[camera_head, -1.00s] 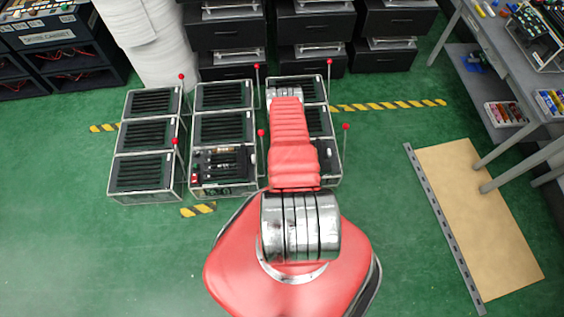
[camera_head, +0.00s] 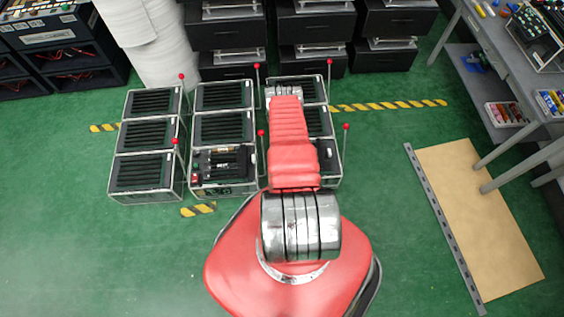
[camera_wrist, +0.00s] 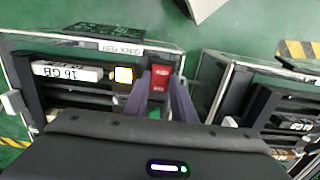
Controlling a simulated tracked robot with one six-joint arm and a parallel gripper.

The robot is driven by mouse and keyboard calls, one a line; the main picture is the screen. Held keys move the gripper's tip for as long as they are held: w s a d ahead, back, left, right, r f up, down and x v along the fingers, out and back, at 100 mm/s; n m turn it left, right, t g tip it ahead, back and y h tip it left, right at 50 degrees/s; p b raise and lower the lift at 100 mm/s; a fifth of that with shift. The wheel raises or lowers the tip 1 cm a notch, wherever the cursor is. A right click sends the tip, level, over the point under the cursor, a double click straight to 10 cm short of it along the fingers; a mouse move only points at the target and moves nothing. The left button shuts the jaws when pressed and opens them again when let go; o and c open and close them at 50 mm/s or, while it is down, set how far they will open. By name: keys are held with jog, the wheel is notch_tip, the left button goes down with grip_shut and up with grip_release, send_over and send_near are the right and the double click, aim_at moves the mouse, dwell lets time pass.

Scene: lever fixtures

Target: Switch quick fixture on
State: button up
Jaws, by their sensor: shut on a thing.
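In the wrist view, a fixture box (camera_wrist: 92,45) with a clear frame and a white label fills the left half. It holds a white block (camera_wrist: 67,71) marked 16 GB, a lit yellow square (camera_wrist: 124,75) and a red switch piece (camera_wrist: 161,73). The label is upside down in this view and reads something like "QUICK TEST". My gripper (camera_wrist: 160,84) has its two purple-grey fingers on either side of the red switch piece, shut on it. A green part shows just below the red. In the head view my arm hides my gripper.
In the head view, rows of fixture boxes (camera_head: 145,170) stand on the green floor, with thin red-knobbed rods (camera_head: 175,142) rising beside them. Black drawer units (camera_head: 228,35) stand behind. A grey bench (camera_head: 500,40) and tan board (camera_head: 480,215) are at right. Another box (camera_wrist: 260,100) is close right in the wrist view.

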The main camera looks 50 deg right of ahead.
jog(key=shift+w+d+r+g+y, duration=0.1)
jog(key=shift+w+g+y, duration=0.15)
jog(key=shift+g+y, duration=0.05)
dwell(0.5)
jog(key=o, duration=1.1)
jog(key=shift+s, duration=0.1)
jog(key=shift+c, duration=0.2)
notch_tip(320, 180, up, 14)
jog(key=w+d, duration=0.1)
jog(key=shift+f, duration=0.25)
dwell(0.4)
